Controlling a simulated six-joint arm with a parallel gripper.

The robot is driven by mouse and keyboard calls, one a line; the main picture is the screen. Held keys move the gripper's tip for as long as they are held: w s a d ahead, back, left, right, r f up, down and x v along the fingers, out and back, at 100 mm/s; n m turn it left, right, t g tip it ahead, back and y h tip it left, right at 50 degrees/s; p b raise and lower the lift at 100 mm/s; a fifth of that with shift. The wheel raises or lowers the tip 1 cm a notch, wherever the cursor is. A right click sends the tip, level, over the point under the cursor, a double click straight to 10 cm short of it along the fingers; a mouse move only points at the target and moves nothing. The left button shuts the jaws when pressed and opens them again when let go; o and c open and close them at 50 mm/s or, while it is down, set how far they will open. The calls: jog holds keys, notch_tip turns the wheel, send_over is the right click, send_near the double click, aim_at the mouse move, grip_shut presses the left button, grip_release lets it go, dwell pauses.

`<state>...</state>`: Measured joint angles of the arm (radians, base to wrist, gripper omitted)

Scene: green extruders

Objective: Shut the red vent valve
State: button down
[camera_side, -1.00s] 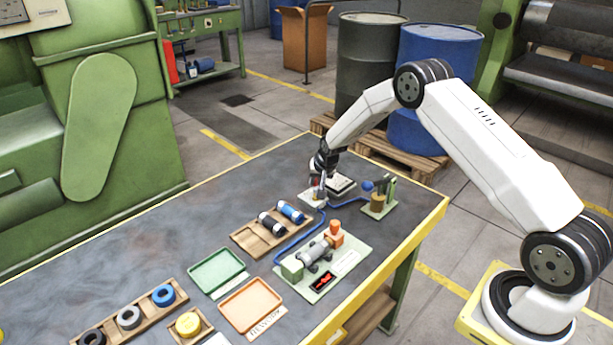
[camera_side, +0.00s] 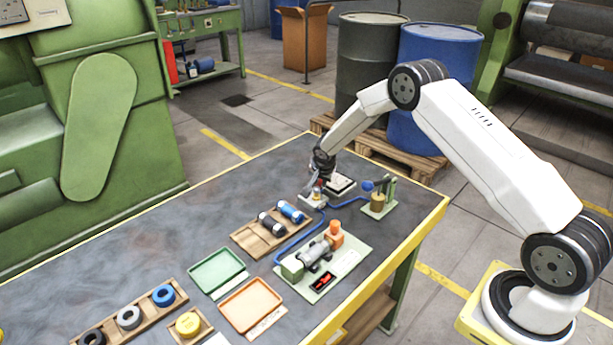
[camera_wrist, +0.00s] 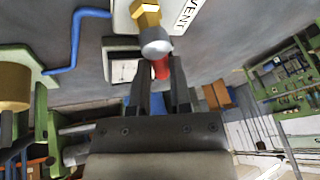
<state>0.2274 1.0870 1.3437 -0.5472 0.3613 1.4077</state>
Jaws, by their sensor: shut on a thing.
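The red vent valve handle (camera_wrist: 161,69) shows in the wrist view between the two dark fingers of my gripper (camera_wrist: 160,85). My gripper is shut on this red handle. The handle joins a silver valve body with a brass fitting (camera_wrist: 147,14), beside a white label reading "VENT" (camera_wrist: 186,14). In the side view my gripper (camera_side: 318,184) is low over the white valve block (camera_side: 312,201) at the far part of the bench. The handle is mostly hidden there by the gripper, and its exact angle is hard to tell.
A blue hose (camera_side: 300,236) runs from the valve block to a pump on a pale green board (camera_side: 345,262). A small stand with a brass cylinder (camera_side: 378,201) is to the right. A wooden tray (camera_side: 248,236) with cylinders and green and orange trays (camera_side: 217,292) lie nearer.

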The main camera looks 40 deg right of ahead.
jog(key=shift+s+m+g+h, duration=0.3)
jog(key=shift+m+g+h, duration=0.1)
jog(key=shift+m, duration=0.9)
jog(key=shift+s+m+g+h, duration=0.3)
jog(key=shift+m+g, duration=0.1)
jog(key=shift+m, duration=0.9)
jog(key=c, duration=0.5)
grip_release()
jog(key=shift+c, duration=0.2)
jog(key=shift+r, duration=0.1)
jog(key=v, duration=0.7)
jog(key=shift+a+r, duration=0.2)
jog(key=shift+r, duration=0.05)
